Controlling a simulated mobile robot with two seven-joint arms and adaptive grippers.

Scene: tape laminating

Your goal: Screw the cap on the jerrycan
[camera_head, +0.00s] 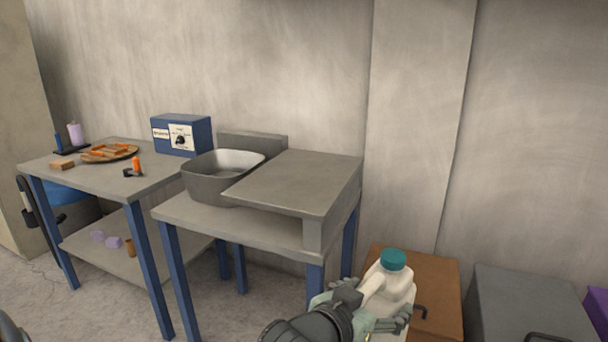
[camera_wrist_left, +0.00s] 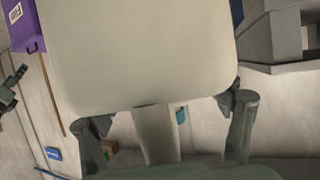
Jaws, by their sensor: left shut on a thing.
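The white jerrycan (camera_head: 400,287) is near the bottom of the head view, right of centre, upright or slightly tilted. A teal cap (camera_head: 393,259) sits at the top of its neck; I cannot tell whether it is screwed tight. My left gripper (camera_head: 377,309) is shut on the jerrycan, its fingers on either side of the handle side. In the left wrist view the pale jerrycan body (camera_wrist_left: 145,55) fills the upper middle, with the gripper's fingers (camera_wrist_left: 168,118) at both sides below it.
A grey-topped table (camera_head: 240,228) holds a grey basin (camera_head: 207,184) and a raised slab (camera_head: 300,180). A workbench (camera_head: 150,185) at left carries a blue box (camera_head: 182,135) and a round tray (camera_head: 85,155). Brown (camera_head: 437,275), grey (camera_head: 525,300) and purple (camera_head: 600,305) boxes stand at right.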

